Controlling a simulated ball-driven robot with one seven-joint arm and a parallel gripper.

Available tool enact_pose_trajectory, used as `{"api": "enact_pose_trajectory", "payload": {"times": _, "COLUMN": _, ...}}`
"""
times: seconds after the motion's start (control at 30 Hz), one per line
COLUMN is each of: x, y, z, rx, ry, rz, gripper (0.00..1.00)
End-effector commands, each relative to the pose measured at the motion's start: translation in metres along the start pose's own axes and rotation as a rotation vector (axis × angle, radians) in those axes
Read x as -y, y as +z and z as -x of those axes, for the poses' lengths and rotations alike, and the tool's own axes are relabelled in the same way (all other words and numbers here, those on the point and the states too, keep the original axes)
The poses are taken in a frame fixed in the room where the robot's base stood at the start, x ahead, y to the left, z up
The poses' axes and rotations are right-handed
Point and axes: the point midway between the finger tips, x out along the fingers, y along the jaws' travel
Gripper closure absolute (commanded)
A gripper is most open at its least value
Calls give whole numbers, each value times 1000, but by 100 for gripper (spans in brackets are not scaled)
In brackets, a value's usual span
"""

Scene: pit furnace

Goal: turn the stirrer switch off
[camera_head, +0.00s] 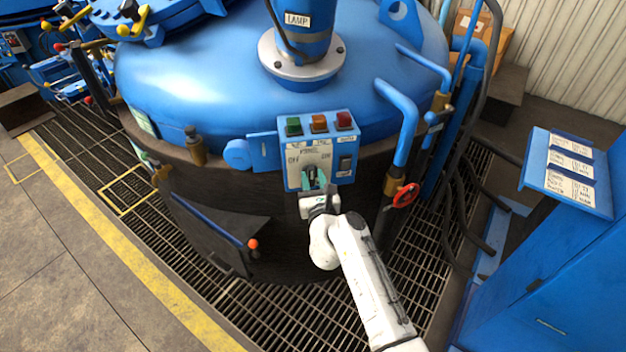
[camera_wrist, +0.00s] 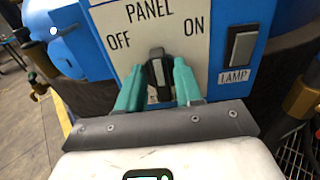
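A black rotary knob (camera_wrist: 160,74) sits on a white plate (camera_wrist: 190,22) marked PANEL, with OFF at its left and ON at its right. It stands roughly upright, its top leaning slightly left between the two words. I cannot read a stirrer label; the plate's lower part is hidden. My gripper (camera_wrist: 160,82) has its two green fingers apart, one on each side of the knob. A narrow gap seems to show beside the knob, but contact is hard to judge. In the head view my gripper (camera_head: 313,184) is at the lower part of the blue control box (camera_head: 345,125), hiding most of the knob.
A rocker switch marked LAMP (camera_wrist: 241,45) is right of the knob. Green (camera_head: 293,126), orange (camera_head: 318,123) and red (camera_head: 343,120) buttons top the box. A blue pipe (camera_head: 404,125) and red valve wheel (camera_head: 406,195) stand close at right; an orange-tipped lever (camera_head: 253,244) is lower left.

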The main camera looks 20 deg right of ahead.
Motion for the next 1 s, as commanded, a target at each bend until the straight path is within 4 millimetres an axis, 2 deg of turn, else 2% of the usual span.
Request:
{"api": "enact_pose_trajectory", "payload": {"times": 0.03, "x": 0, "y": 0, "z": 0, "rx": 0, "ry": 0, "rz": 0, "gripper": 70}}
{"api": "enact_pose_trajectory", "payload": {"times": 0.37, "x": 0, "y": 0, "z": 0, "rx": 0, "ry": 0, "rz": 0, "gripper": 100}}
{"api": "enact_pose_trajectory", "payload": {"times": 0.77, "x": -1, "y": 0, "z": 0, "rx": 0, "ry": 1, "rz": 38, "gripper": 100}}
{"api": "enact_pose_trajectory", "payload": {"times": 1.0, "x": -4, "y": 1, "z": 0, "rx": 1, "ry": 3, "rz": 176, "gripper": 100}}
